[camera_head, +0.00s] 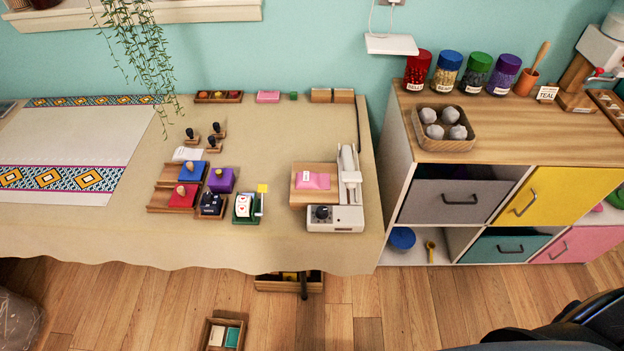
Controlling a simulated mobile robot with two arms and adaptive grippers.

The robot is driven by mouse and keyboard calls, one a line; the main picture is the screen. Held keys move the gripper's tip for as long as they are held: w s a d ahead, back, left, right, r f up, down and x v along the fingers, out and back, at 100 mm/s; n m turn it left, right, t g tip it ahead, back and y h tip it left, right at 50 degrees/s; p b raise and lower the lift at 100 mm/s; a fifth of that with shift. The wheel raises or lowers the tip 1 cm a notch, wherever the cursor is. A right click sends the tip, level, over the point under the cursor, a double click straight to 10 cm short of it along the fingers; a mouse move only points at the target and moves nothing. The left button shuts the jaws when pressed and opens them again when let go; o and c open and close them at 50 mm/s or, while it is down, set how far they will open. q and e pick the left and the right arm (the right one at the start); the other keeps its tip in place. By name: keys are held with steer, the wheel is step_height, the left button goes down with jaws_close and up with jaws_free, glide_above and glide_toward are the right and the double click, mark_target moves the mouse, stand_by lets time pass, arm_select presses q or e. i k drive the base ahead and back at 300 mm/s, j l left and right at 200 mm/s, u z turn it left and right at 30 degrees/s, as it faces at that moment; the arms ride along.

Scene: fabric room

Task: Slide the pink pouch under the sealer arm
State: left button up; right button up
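The pink pouch (313,181) lies flat on a small wooden board (299,199) near the right end of the cloth-covered table. It has a small white label near its left end. The white sealer (335,220) stands at the board's right and front, with a dark knob on its front part. The sealer arm (348,165) runs front to back along the board's right side. The pouch lies left of the arm, with a small gap seeming to show between them. How far the arm is raised is hard to tell. Neither of my grippers is in view.
Stamps and coloured blocks on wooden trays (159,199) stand left of the sealer. A cabinet (510,147) with jars and a stone tray stands right. A dark shape, unclear, fills the bottom right corner.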

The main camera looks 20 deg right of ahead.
mark_target(306, 179)
steer(key=k+l+u, duration=0.1)
steer(key=l+u, duration=0.25)
steer(key=k+l+u, duration=0.15)
steer(key=u, duration=0.25)
steer(key=k+l+u, duration=0.2)
steer(key=l+u, duration=0.15)
